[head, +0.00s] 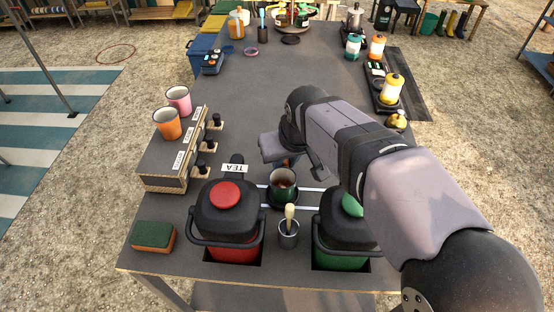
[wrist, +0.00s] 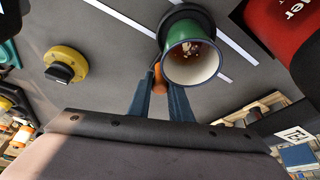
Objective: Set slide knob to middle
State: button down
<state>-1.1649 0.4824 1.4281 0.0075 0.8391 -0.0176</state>
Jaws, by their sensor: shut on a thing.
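A green mug (head: 284,177) with a cream inside stands on a dark round holder (head: 280,199) between two white strips, between the red and green jugs and closer to the red one. In the wrist view the mug (wrist: 190,55) is just beyond my fingers, and the white strips (wrist: 128,17) run past it diagonally. My gripper (wrist: 160,88) is shut on a small orange knob (wrist: 158,74) beside the mug's holder. In the head view my gripper (head: 286,161) reaches down behind the mug. The fingers partly hide the knob, and its exact join to the holder is unclear.
The red jug (head: 227,215) is left of the mug; the green jug (head: 338,230) is right, partly behind my arm. A cup with a wooden-handled tool (head: 288,235) stands in front. A yellow-based black knob (wrist: 66,64) is nearby. Orange (head: 167,124) and pink mugs (head: 178,100) stand left.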

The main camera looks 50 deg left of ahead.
jog(key=shift+w+d, duration=0.7)
jog(key=shift+a, duration=0.1)
jog(key=c, duration=1.6)
grip_release()
jog(key=shift+v, duration=3.7)
jog(key=shift+s, duration=0.1)
